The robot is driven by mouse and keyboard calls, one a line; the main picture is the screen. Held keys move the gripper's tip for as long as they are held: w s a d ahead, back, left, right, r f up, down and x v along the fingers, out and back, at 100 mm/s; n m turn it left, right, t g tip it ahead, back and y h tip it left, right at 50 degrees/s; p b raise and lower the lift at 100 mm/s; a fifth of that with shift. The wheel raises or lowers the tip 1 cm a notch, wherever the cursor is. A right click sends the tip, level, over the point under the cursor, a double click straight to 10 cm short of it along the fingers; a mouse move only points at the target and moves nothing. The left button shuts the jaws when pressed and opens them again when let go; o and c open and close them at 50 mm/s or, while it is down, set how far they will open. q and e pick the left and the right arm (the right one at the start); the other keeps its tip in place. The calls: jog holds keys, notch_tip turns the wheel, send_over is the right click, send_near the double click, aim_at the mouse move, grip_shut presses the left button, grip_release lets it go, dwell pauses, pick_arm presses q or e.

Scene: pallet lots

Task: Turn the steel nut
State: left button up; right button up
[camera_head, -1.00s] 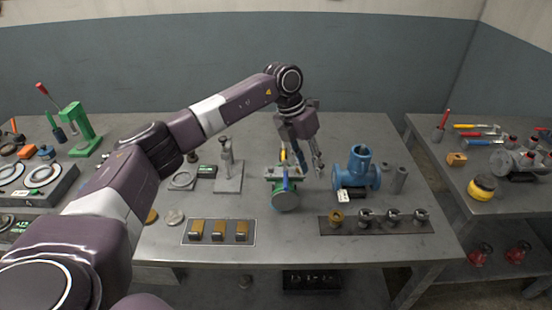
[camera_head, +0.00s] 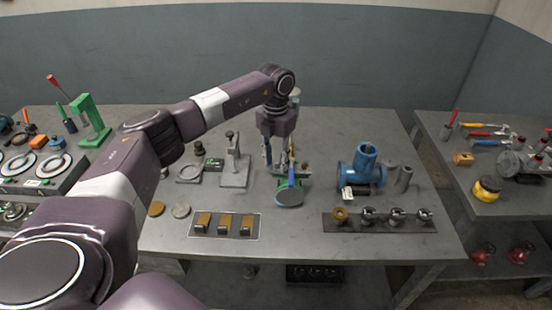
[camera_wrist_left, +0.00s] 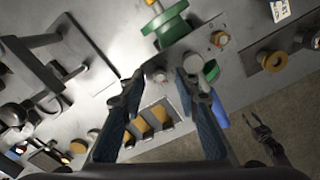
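My left gripper (camera_head: 279,155) is above the back of the table, behind and close to a green fixture (camera_head: 280,183) with a blue handle. In the left wrist view the gripper (camera_wrist_left: 162,78) has its two blue-padded fingers spread apart with nothing held. A dark strip (camera_head: 383,226) at front right bears a brass ring (camera_head: 340,215) and several steel ring-shaped pieces (camera_head: 368,215).
A blue pipe fitting (camera_head: 363,170) stands right of the fixture. A steel stand (camera_head: 235,170) is to its left. A plate with brass-coloured blocks (camera_head: 225,236) lies in front. A green wheel (camera_wrist_left: 172,25) shows near the fingers. The table front between plate and strip is clear.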

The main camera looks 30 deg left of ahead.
pick_arm(q)
grip_shut()
jog(key=shift+m, duration=0.3)
jog(key=shift+w+f+m+b, duration=0.1)
jog(key=shift+m+b, duration=0.5)
jog(key=shift+m, duration=0.3)
jog(key=m+b, duration=0.1)
jog(key=m, duration=0.1)
jog(key=shift+a+m, duration=0.1)
jog(key=shift+m, duration=0.3)
jog(key=m, duration=0.3)
jog(key=shift+b, duration=0.4)
jog(key=shift+w+a+m+b, duration=0.1)
jog(key=shift+m+b, duration=0.2)
jog(key=shift+m, duration=1.5)
